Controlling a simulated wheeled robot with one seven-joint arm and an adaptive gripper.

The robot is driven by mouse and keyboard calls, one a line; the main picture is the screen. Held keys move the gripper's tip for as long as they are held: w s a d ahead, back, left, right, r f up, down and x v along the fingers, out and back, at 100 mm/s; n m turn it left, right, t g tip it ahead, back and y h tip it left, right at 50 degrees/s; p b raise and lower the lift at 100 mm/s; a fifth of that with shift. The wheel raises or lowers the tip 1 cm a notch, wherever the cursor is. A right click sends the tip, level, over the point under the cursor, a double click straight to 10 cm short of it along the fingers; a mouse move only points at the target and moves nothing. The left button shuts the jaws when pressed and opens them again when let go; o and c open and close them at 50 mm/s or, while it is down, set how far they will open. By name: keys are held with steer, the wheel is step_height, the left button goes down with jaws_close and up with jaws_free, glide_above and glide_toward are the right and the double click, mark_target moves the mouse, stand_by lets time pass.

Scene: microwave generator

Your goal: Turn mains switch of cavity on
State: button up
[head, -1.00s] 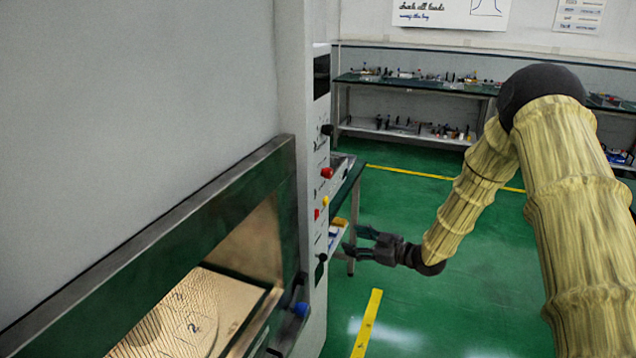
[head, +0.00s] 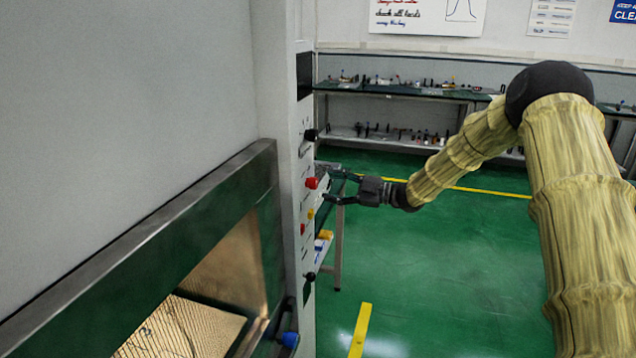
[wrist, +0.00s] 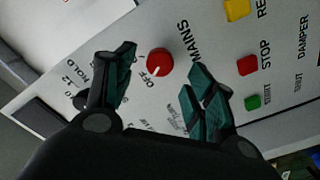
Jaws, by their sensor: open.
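The mains switch is a round red knob (wrist: 160,62) on the pale control panel, with "OFF" and "MAINS" printed beside it in the wrist view. It also shows in the head view as a red knob (head: 311,183) on the panel's edge. My gripper (head: 338,188) is open and faces the panel at about the knob's height. In the wrist view the fingers of my gripper (wrist: 163,88) stand on either side of the knob, in front of it. No contact with the knob can be seen.
A yellow button (wrist: 236,9), a red stop button (wrist: 247,65) and a green button (wrist: 253,102) are on the same panel. Black knobs sit above (head: 311,135) and below (head: 309,277). The cavity door frame (head: 262,240) stands left. Green floor (head: 440,270) is clear.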

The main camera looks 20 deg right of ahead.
mark_target(317, 184)
steer(key=shift+p+x, duration=0.5)
steer(key=shift+x, duration=1.85)
steer(key=c, duration=1)
